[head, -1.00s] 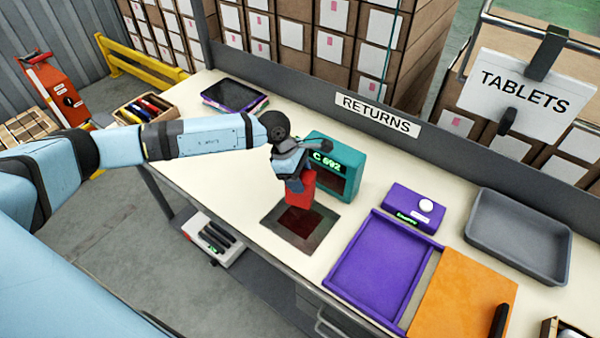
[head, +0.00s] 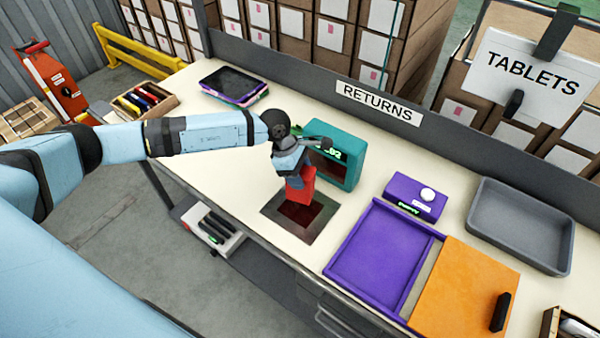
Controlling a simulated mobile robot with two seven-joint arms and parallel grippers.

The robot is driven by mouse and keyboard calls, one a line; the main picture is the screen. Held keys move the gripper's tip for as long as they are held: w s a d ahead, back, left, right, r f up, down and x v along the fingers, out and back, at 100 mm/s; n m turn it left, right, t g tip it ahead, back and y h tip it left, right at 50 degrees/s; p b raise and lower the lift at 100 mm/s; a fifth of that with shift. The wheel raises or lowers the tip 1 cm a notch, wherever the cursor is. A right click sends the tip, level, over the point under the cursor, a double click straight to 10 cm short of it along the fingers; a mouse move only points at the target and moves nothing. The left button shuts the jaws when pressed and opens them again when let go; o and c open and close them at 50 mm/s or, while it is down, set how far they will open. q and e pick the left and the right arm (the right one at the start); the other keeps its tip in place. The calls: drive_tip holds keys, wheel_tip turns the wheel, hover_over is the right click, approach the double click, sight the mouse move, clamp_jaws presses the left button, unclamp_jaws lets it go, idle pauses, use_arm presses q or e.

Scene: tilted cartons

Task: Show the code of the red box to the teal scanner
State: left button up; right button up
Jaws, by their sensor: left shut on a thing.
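The red box (head: 299,189) is in my left gripper (head: 293,172), which is shut on it from above. The box is above the dark glass plate (head: 272,207) set in the bench; I cannot tell whether it touches the plate. The teal scanner (head: 349,166) stands just behind and to the right of the box, with a dark window and a green display partly hidden by my gripper. The code on the box is not visible. My right gripper is not in view.
A purple tray (head: 337,267) with an orange panel (head: 465,290) lies to the right. Behind it are a purple device (head: 403,199) and a grey bin (head: 478,235). Tablets (head: 236,80) lie at the back left. The bench left of the plate is clear.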

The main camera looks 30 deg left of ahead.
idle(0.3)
use_arm(q)
drive_tip(key=shift+r+p, duration=1.25)
drive_tip(key=shift+r, duration=1.8)
